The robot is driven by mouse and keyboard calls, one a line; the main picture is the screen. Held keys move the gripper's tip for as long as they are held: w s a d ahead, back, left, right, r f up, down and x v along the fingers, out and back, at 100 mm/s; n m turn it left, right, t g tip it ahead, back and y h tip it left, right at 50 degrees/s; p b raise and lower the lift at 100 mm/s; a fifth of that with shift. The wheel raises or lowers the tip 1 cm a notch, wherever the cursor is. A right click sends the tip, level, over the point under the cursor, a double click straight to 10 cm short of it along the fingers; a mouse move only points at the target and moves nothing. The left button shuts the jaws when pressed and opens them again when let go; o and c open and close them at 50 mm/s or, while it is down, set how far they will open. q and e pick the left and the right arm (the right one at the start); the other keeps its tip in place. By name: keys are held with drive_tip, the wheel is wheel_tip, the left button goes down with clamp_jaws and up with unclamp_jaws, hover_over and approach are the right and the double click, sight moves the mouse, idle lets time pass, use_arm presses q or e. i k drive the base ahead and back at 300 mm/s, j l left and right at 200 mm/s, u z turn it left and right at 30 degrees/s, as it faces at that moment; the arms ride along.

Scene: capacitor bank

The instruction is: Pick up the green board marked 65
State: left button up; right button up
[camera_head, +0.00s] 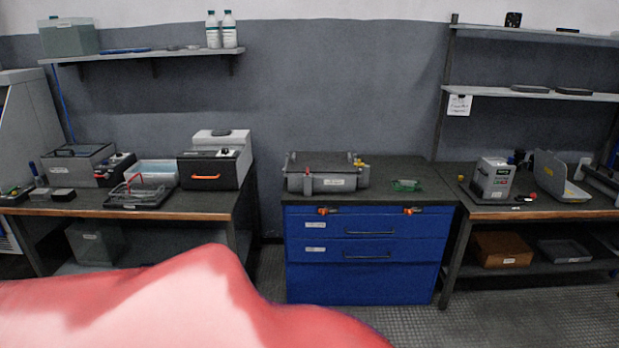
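A small green board (406,185) lies on the dark top of the blue drawer cabinet (420,197), right of a grey case. It is too small for me to read any marking on it. Neither of my grippers shows in the head view. A large red and pink shape, blurred and close to the camera, fills the lower left; I cannot tell what it is.
The grey case (328,182) stands on the cabinet's left half. Benches with equipment stand left (190,205) and right (490,212). A grey boxy device (493,181) sits on the right bench. Open floor (520,315) lies in front at right.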

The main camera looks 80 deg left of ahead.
sight(397, 184)
drive_tip(key=u, duration=2.2)
drive_tip(key=i+l+u, duration=0.7)
drive_tip(key=i+l, duration=0.15)
drive_tip(key=l, duration=0.1)
